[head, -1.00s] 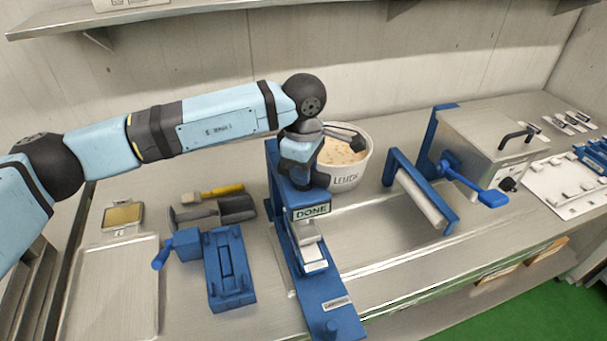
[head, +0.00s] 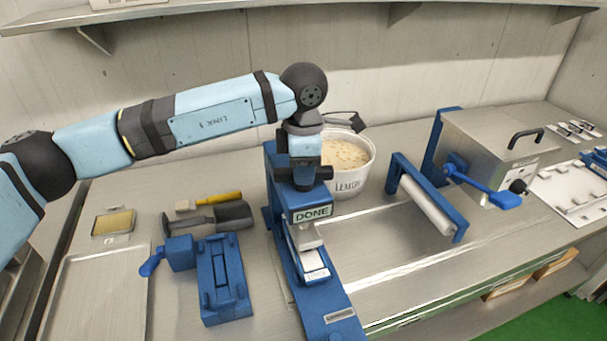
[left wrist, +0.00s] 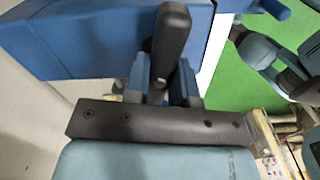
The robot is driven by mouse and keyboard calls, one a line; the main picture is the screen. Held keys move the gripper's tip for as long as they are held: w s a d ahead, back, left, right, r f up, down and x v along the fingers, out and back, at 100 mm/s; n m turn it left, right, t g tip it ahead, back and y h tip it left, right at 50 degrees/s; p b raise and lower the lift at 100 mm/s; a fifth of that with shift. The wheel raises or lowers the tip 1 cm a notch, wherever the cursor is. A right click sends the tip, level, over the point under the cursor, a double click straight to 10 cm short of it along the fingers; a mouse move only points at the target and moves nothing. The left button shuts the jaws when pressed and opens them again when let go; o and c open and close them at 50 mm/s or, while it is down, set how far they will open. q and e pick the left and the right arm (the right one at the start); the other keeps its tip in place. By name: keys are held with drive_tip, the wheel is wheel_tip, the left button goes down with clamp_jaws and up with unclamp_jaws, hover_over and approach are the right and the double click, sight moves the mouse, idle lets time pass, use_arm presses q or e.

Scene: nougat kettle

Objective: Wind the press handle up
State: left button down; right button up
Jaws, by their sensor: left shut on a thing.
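The blue press (head: 325,307) stands on the bench in the middle of the head view. It carries a DONE sign on its front, with a pale block below the sign. My left gripper (head: 303,180) is at the top of the press, pointing down. In the left wrist view, the dark press handle (left wrist: 173,42) stands between the two blue fingers of my left gripper (left wrist: 163,75), which is shut on it. The blue press body (left wrist: 80,38) fills the upper left there. In the head view my gripper hides most of the handle.
A white LEMON tub (head: 350,183) stands just behind and right of the press. A blue roller frame (head: 425,200) and a metal box with a blue crank (head: 490,190) are to the right. A blue clamp-like fixture (head: 222,285), scoop (head: 232,213) and tray (head: 100,295) lie left.

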use_arm(q)
drive_tip(key=shift+n+b, duration=0.8)
drive_tip(key=shift+n, duration=0.2)
drive_tip(key=shift+n+b, duration=0.7)
drive_tip(key=shift+n, duration=0.2)
drive_tip(key=shift+n+b, duration=0.5)
drive_tip(key=shift+n, duration=0.2)
drive_tip(key=shift+n+b, duration=0.85)
drive_tip(key=shift+n, duration=0.45)
drive_tip(key=shift+n+b, duration=0.35)
drive_tip(key=shift+n, duration=0.25)
use_arm(e)
drive_tip(key=f, duration=0.5)
drive_tip(key=shift+w+a, duration=0.3)
use_arm(q)
drive_tip(key=shift+n, duration=0.3)
use_arm(e)
drive_tip(key=shift+f+m, duration=0.25)
drive_tip(key=shift+m, duration=0.05)
use_arm(q)
drive_tip(key=shift+r+n+b, duration=0.1)
drive_tip(key=shift+n+b, duration=0.65)
drive_tip(key=shift+n, duration=0.45)
use_arm(e)
drive_tip(key=shift+a+f+g, duration=0.1)
drive_tip(key=shift+f+g, duration=0.2)
drive_tip(key=shift+f, duration=0.05)
use_arm(q)
drive_tip(key=c, duration=0.9)
unclamp_jaws()
